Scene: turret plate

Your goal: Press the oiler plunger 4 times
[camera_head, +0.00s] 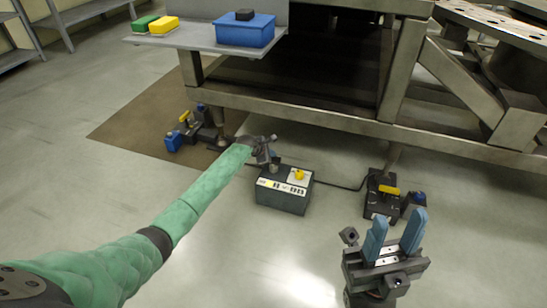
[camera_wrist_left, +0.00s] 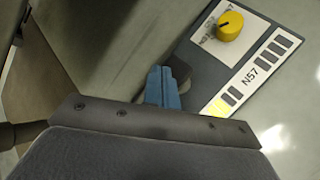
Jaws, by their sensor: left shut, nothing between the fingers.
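The oiler (camera_head: 284,194) is a dark grey box on the floor with a yellow knob (camera_head: 299,175) and a label strip on it. In the left wrist view the box (camera_wrist_left: 262,22) shows the yellow knob (camera_wrist_left: 230,25) and the marking N57. My left gripper (camera_head: 274,157) is over the left part of the box top, its blue fingers (camera_wrist_left: 164,88) shut and empty. The plunger (camera_head: 274,168) is a short grey post below the fingertips, mostly hidden; I cannot tell whether they touch. My right gripper (camera_head: 394,234) is open and empty, right of the box.
A steel frame (camera_head: 330,122) stands behind the oiler. Dark floor units with yellow handles stand at left (camera_head: 187,130) and right (camera_head: 383,200). A cable runs from the oiler to the right. A shelf (camera_head: 190,38) holds a blue box (camera_head: 244,32). The front floor is open.

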